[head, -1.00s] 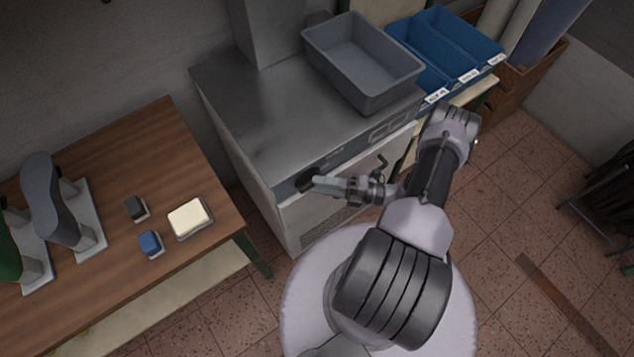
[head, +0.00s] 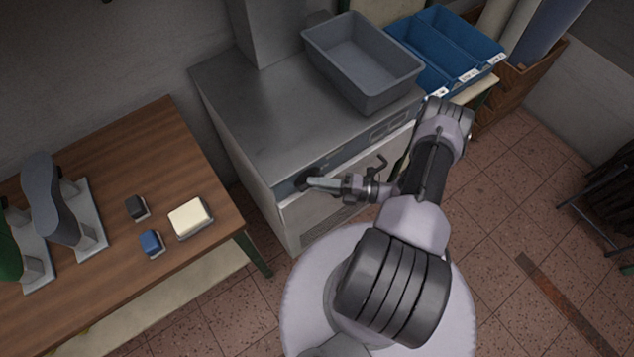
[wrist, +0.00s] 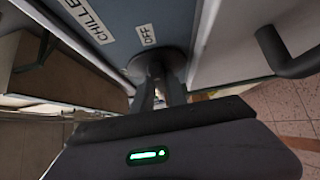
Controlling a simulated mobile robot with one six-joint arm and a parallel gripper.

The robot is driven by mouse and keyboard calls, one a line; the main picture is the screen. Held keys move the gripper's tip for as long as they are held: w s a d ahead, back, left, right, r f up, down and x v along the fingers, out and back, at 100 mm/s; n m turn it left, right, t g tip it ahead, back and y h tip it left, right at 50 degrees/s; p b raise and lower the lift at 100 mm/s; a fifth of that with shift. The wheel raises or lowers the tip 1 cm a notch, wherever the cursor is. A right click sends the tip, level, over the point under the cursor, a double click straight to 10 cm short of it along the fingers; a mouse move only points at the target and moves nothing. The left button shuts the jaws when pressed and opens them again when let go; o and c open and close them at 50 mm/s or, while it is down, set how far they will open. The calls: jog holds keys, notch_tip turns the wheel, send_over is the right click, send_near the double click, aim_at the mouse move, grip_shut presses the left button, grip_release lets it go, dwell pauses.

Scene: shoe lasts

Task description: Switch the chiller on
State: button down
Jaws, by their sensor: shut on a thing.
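The chiller (head: 250,125) is a grey metal cabinet with a blue-grey front strip. A dark round knob (head: 303,178) sits at the left end of that strip. In the wrist view the knob (wrist: 152,62) is beside a label reading "OFF" (wrist: 146,34), and a "CHILLER" label (wrist: 85,20) is farther left. My gripper (head: 316,183) is at the strip with its fingers shut on the knob; they also show in the wrist view (wrist: 160,88). The fingers hide part of the knob, and I cannot tell its pointer position.
A dark bar handle (wrist: 285,55) sticks out of the chiller front close to my gripper. A grey tub (head: 362,62) stands on the chiller top, with blue bins (head: 445,45) beyond it. A wooden table (head: 120,190) with shoe lasts and small blocks is at the left.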

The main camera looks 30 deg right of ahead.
jog(key=shift+r, duration=0.15)
jog(key=shift+a+r+n+g+h+p, duration=0.2)
jog(key=shift+n+g+h+p, duration=0.35)
jog(key=shift+n+h+p, duration=1.2)
jog(key=shift+a+r+n+g+h+p, duration=0.15)
jog(key=shift+n+g+h+p, duration=0.35)
jog(key=shift+n+h+p, duration=1.25)
jog(key=shift+a+r+n+g+h+p, duration=0.15)
jog(key=shift+n+g+h+p, duration=0.6)
jog(key=shift+h+p, duration=1.75)
jog(key=shift+h+b, duration=0.35)
jog(key=shift+h, duration=0.05)
jog(key=c, duration=1.3)
grip_release()
jog(key=shift+c, duration=0.2)
jog(key=shift+f, duration=0.1)
